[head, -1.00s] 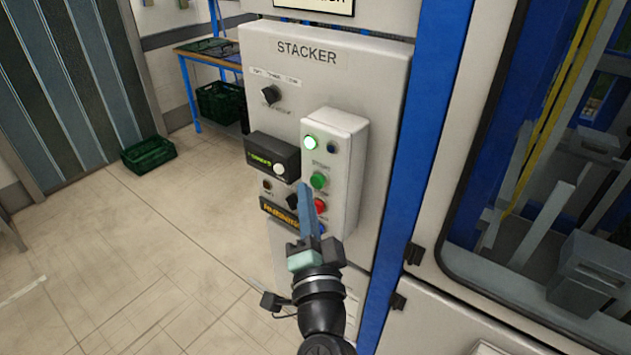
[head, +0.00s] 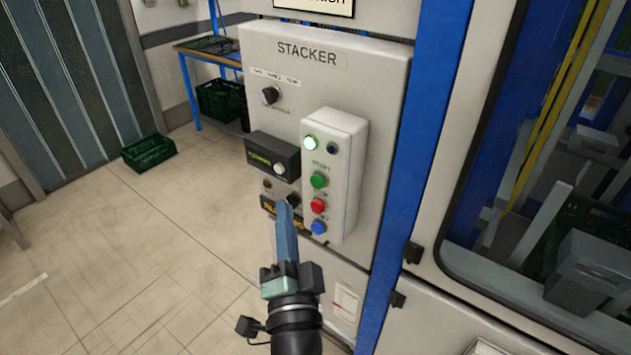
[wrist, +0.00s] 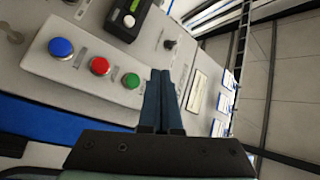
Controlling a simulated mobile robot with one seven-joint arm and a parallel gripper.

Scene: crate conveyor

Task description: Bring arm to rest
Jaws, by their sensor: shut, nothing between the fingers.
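My gripper (head: 286,205) is shut and empty, its blue fingers pressed together and pointing up in front of the lower part of the STACKER panel (head: 375,85) in the head view. The fingers cover part of the yellow-lettered label and sit left of the button box (head: 347,165). In the wrist view the shut fingers (wrist: 160,75) point past the blue (wrist: 60,47), red (wrist: 100,65) and green (wrist: 131,81) buttons, which lie to their left. I cannot tell the exact gap between fingers and panel.
A blue frame post (head: 413,150) and a glazed machine door (head: 540,200) stand right of the panel. A green crate (head: 149,153) lies on the floor at left, and another sits under a bench (head: 205,50). The tiled floor (head: 130,260) between is open.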

